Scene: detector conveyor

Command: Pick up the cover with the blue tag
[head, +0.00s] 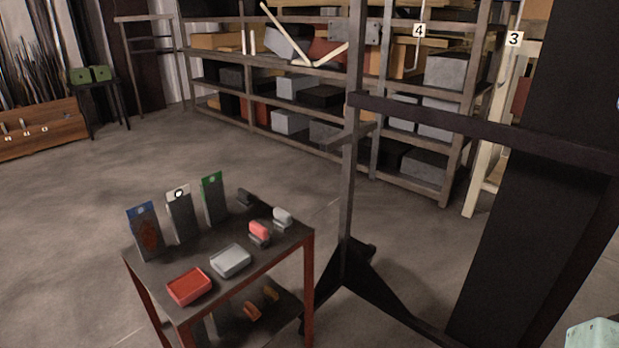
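The cover with the blue tag (148,240) is a dark grey upright panel at the left end of a small cart's top (211,246). Its blue top band has a pale mark, and a reddish patch shows on its face. A similar cover with a white tag (181,217) stands to its right. A cover with a green tag (214,201) stands further right. The three covers stand apart in a row along the cart's far left side. My gripper is not in view.
On the cart are a red tray (190,287), a light grey tray (231,261), a red block (260,232) and a whitish block (282,217). A dark metal frame (348,210) stands right of the cart. Loaded shelves (330,85) line the back. Floor is open to the left.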

